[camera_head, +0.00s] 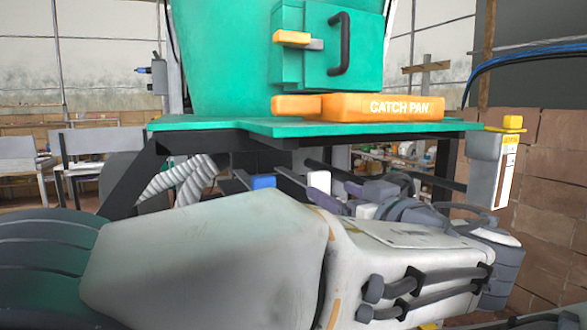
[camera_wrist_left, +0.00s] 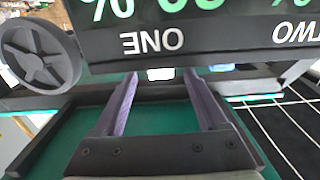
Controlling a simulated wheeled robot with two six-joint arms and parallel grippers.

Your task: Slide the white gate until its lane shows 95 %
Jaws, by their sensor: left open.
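A small white block (camera_head: 319,182), which looks like the white gate's handle, stands under the green machine's shelf in the head view. In the left wrist view a white piece (camera_wrist_left: 160,74) shows between my fingertips, just below the display edge. My left gripper (camera_head: 372,188) is open, its two purple-grey fingers apart, and it also shows in the left wrist view (camera_wrist_left: 160,82). I cannot tell whether a finger touches the white piece. The dark display (camera_wrist_left: 215,30) is upside down there, with labels ONE and TWO and green percent figures cut off by the frame edge.
A blue block (camera_head: 263,181) sits left of the white block. The green shelf (camera_head: 230,124) with an orange catch pan (camera_head: 385,107) overhangs the area. A dark round knob (camera_wrist_left: 40,55) stands beside the display. A grey box (camera_head: 488,165) hangs at the shelf's right end.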

